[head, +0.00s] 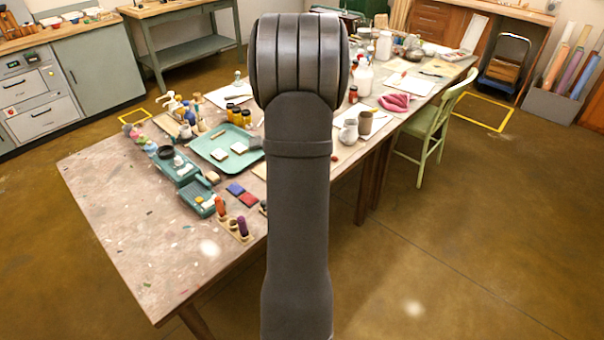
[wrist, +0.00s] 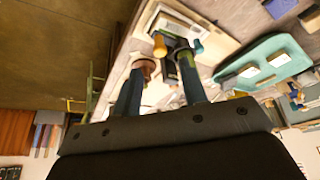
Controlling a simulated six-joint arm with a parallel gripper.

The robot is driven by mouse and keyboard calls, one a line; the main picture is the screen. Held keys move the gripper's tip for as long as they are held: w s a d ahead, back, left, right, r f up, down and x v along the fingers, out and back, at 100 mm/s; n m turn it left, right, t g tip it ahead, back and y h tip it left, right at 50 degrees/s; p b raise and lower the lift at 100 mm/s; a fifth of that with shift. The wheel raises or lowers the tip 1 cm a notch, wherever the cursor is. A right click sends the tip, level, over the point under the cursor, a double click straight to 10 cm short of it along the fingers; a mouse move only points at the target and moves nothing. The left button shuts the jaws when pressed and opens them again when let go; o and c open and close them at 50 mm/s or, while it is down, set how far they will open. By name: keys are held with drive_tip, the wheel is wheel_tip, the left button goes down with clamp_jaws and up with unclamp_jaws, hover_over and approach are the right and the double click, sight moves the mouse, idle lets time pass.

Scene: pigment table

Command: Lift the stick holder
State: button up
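What looks like the stick holder (head: 231,231) is a small pale wooden block at the table's near edge in the head view, left of my arm. An orange-red stick and a purple stick stand upright in it. I cannot identify it surely in the wrist view. My gripper (wrist: 158,75) shows in the wrist view with its two blue-grey fingers apart. A dark item and an orange-tipped item lie beyond and between the fingertips; whether they touch the fingers is unclear. In the head view my arm hides the gripper.
A teal tray (head: 208,156) with pale blocks lies behind the holder; it also shows in the wrist view (wrist: 235,70). Blue-green boxes (head: 180,170) and red and blue squares stand close by. The table's left front (head: 130,230) is mostly clear. A green chair (head: 430,130) stands right.

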drive_tip(key=shift+x, duration=2.5)
drive_tip(key=shift+c, duration=0.2)
